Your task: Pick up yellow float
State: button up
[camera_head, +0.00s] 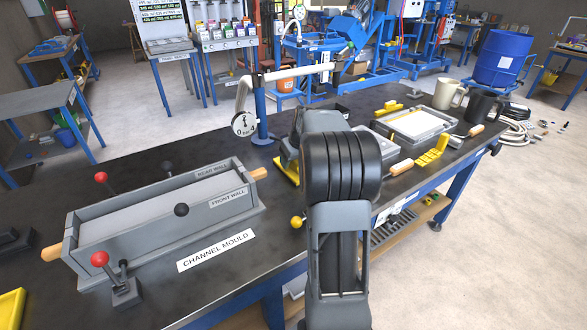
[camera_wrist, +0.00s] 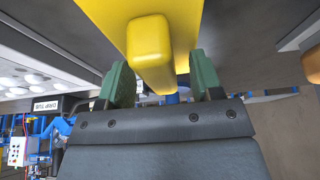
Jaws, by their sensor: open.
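The yellow float (camera_wrist: 150,40) fills the top middle of the wrist view, with its block-like yellow handle towards me. My gripper (camera_wrist: 162,80) has its two green fingers apart, one on each side of the handle. I cannot tell whether either finger touches it. In the head view, a yellow edge that looks like the float (camera_head: 284,170) shows on the dark bench, just left of my arm. My arm hides the rest of it and most of the gripper there.
The grey channel mould (camera_head: 160,215) with red-knobbed levers stands on the bench to the left. To the right are a yellow stepped piece (camera_head: 432,153), a grey tray (camera_head: 418,127) and a dark mug (camera_head: 482,108).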

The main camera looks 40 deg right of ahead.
jog(key=shift+f, duration=0.1)
dwell(0.4)
jog(key=shift+c, duration=0.2)
jog(key=c, duration=1)
jog(key=shift+o, duration=0.2)
